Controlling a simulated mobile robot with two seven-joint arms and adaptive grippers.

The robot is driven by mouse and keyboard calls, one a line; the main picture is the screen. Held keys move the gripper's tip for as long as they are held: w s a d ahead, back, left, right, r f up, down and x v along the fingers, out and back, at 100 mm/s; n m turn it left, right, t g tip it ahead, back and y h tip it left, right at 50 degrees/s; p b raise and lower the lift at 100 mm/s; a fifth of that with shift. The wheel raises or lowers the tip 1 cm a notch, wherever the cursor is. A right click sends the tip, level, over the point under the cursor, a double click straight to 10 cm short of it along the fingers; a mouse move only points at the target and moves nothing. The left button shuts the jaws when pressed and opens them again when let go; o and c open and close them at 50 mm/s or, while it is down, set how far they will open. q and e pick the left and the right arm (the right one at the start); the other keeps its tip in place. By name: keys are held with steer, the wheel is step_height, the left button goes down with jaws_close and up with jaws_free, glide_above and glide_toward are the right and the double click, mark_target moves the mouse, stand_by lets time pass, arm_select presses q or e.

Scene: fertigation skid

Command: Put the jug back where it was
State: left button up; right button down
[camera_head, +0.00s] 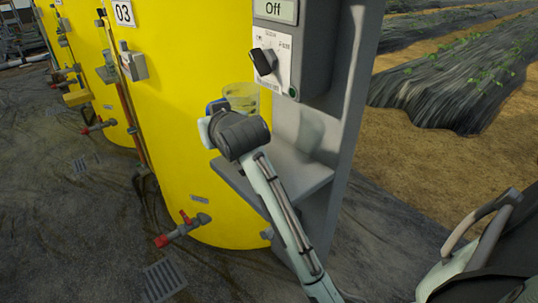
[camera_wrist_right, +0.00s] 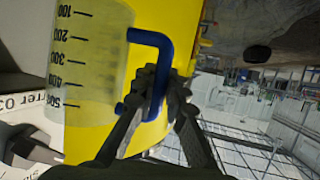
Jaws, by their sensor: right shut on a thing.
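The jug (camera_head: 243,96) is a clear yellowish measuring jug, seen in front of the yellow tank and just left of the grey control box. Its rim faces up in the head view. In the right wrist view the jug (camera_wrist_right: 88,55) shows its black scale marks and its blue handle (camera_wrist_right: 152,38). My right gripper (camera_wrist_right: 160,82) is shut on that handle. In the head view my right wrist hides the lower part of the jug. A grey shelf (camera_head: 308,174) lies below the wrist, and the jug appears raised above it. My left gripper is not in view.
The grey control box (camera_head: 310,45), with a black knob (camera_head: 263,60) and an "Off" display, is close to the jug's right. The yellow tank (camera_head: 185,130) stands behind. A red-handled tap (camera_head: 183,230) sticks out low on the tank. The visible shelf top looks clear.

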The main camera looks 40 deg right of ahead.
steer(key=s+d+f, duration=0.1)
steer(key=d+f, duration=0.2)
steer(key=s+d+f, duration=0.2)
steer(key=d+f, duration=0.1)
steer(key=s+d+f, duration=0.2)
steer(key=d+f, duration=0.1)
steer(key=f, duration=0.1)
steer(key=shift+d, duration=0.25)
steer(key=shift+f, duration=0.2)
steer(key=c, duration=1.6)
jaws_free()
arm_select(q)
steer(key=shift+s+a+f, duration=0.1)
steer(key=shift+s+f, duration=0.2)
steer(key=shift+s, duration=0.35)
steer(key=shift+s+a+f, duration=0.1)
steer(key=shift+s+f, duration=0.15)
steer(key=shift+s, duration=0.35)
arm_select(e)
steer(key=shift+o, duration=0.2)
